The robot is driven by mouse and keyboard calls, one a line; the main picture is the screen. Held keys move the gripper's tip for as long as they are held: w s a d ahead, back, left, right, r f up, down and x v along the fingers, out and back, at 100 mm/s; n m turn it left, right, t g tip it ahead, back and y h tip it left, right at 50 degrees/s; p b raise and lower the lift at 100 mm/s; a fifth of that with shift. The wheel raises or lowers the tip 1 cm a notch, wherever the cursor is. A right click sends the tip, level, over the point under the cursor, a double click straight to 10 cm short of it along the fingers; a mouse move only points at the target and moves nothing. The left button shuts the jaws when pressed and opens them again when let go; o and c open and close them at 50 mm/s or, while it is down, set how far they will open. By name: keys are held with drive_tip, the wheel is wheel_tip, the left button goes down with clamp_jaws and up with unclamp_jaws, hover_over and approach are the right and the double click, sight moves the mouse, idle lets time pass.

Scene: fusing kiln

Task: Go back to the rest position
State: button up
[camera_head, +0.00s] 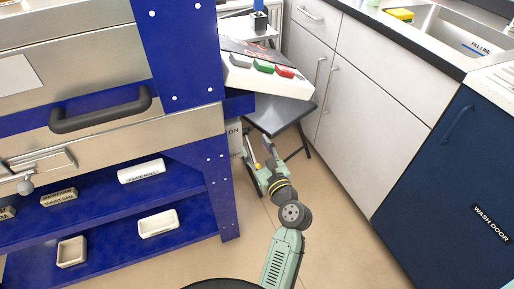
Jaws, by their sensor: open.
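My arm rises from the bottom of the head view and bends away from me, low over the floor. My gripper (257,143) is at its far end, small in the picture, beside the blue kiln frame and next to the dark small table. It is open, and I see nothing held in it. The fingertips are partly lost against the dark table and the kiln's side.
The kiln (100,135) with its dark handle (100,110) stands left, close to my arm. The dark table (280,115) bears a white panel with coloured pieces. White cabinets (375,120) and a blue wash door (450,180) stand right. Floor (335,245) is clear.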

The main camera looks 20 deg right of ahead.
drive_tip(key=shift+r, duration=0.4)
